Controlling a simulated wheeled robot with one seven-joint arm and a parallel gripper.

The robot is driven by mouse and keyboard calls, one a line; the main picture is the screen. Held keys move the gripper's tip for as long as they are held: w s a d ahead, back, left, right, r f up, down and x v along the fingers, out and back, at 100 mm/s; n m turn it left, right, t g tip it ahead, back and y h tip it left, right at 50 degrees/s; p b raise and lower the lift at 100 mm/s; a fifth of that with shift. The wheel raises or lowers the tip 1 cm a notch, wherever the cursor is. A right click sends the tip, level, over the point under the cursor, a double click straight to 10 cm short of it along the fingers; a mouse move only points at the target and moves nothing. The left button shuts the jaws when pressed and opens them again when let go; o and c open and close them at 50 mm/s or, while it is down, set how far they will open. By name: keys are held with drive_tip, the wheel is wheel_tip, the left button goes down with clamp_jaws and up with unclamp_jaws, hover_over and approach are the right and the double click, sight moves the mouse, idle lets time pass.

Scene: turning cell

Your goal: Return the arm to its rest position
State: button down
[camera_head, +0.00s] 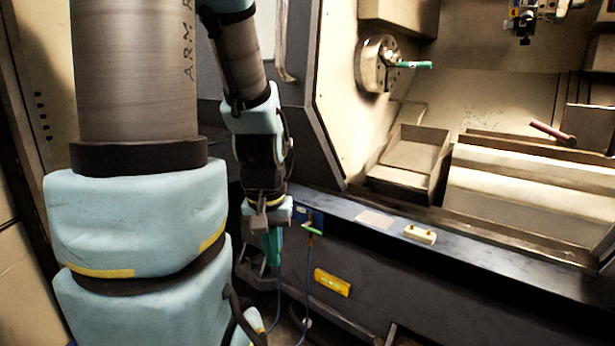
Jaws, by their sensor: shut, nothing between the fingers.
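My arm, light blue and grey, fills the left of the head view and bends down in front of the lathe. My gripper (272,250) is at its lower end, pointing down, small and partly in shadow. It is shut with nothing held. It hangs just left of the machine's front ledge (372,219), near a blue plate with a green-handled tool (312,230) on a blue hose. I cannot tell the exact gap between the gripper and the machine front.
The lathe opening is on the right, with a round chuck (377,65) and a green-ended piece (415,65) sticking out of it. A cream block (419,234) sits on the ledge. A yellow level-like bar (332,282) is on the lower front. A reddish rod (552,133) lies inside.

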wheel_tip(320, 180, up, 20)
drive_tip(key=p, duration=1.7)
drive_tip(key=shift+p, duration=0.3)
